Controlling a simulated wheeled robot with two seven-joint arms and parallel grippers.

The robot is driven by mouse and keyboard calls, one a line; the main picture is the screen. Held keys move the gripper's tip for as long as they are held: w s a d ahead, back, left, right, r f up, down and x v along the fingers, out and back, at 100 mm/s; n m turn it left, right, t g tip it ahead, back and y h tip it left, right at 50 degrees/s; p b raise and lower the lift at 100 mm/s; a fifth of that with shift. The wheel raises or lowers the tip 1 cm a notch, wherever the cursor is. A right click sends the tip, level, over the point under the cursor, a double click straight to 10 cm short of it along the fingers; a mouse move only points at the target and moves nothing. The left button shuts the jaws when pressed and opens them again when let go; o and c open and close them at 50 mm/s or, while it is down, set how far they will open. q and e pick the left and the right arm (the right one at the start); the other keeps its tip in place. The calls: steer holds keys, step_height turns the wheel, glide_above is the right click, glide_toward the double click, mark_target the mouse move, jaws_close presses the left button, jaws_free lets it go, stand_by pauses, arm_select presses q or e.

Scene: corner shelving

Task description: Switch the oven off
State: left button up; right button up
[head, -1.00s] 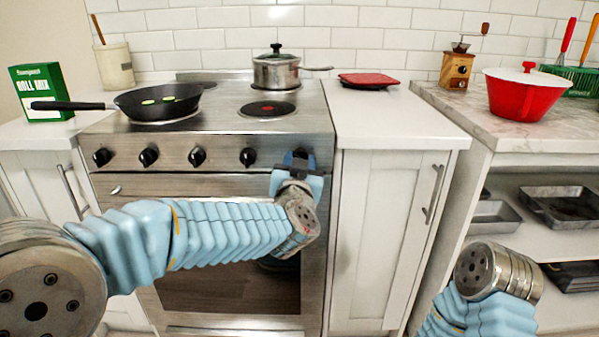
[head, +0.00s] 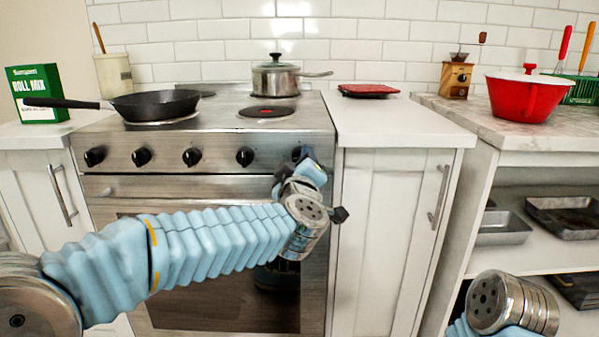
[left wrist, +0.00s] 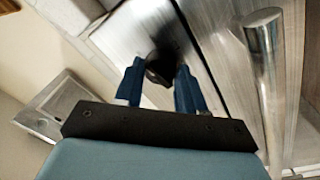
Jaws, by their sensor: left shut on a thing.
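The oven (head: 222,187) is a steel range with a row of black knobs on its front panel. The gripper is tilted in the head view. The knob's pointer mark cannot be made out. My right gripper is out of view; only part of my right arm shows at lower right.
A black frying pan (head: 155,106) and a lidded steel pot (head: 276,77) stand on the hob. The oven handle shows as a steel bar (left wrist: 266,75) close beside my left gripper in the left wrist view. White cabinets (head: 385,235) flank the oven.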

arm_select(q)
steer(key=n, duration=0.1)
steer(key=n+b, duration=0.1)
steer(key=n, duration=0.1)
steer(key=n+b, duration=0.1)
steer(key=n, duration=0.1)
steer(key=shift+f+y, duration=0.25)
steer(key=shift+y, duration=0.15)
steer(key=n+b, duration=0.2)
steer(key=n, duration=0.2)
steer(key=shift+y, duration=0.3)
steer(key=n+b, duration=0.2)
steer(key=n, duration=0.2)
steer(key=shift+n+g, duration=0.3)
steer(key=shift+d+r+n+b, duration=0.1)
steer(key=shift+n+b, duration=0.7)
steer(key=shift+n, duration=0.6)
steer(key=o, duration=1)
steer(key=shift+o, duration=0.2)
steer(key=shift+r, duration=0.1)
